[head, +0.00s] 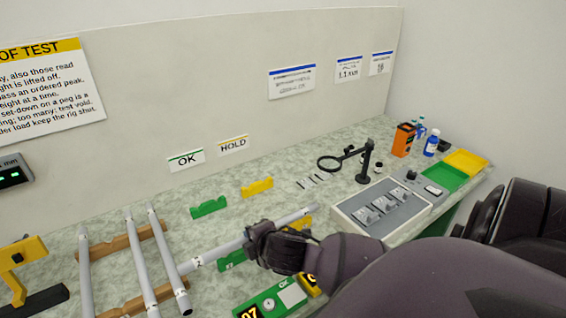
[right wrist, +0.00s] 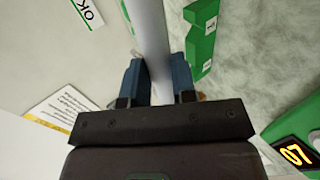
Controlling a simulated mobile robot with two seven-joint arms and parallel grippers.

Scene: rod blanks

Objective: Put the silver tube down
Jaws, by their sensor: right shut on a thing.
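My right gripper (head: 268,245) is shut on the silver tube (head: 228,249), gripping it near its middle. The tube is tilted across the head view, its left end low near the racked tubes and its right end (head: 305,212) up by the holders. In the right wrist view, the tube (right wrist: 149,35) runs between the blue fingers (right wrist: 160,82). A green notched holder (head: 208,207) and a yellow one (head: 258,187) stand behind it. Another green holder (head: 231,260) is partly hidden beneath the tube; whether they touch, I cannot tell. My left gripper is not in view.
Several silver tubes (head: 140,258) lie on wooden rails (head: 126,240) at left. A green device with a display (head: 270,303) is in front. A grey switch box (head: 378,211) and a magnifier stand (head: 366,163) are to the right. OK and HOLD signs (head: 233,145) mark the wall.

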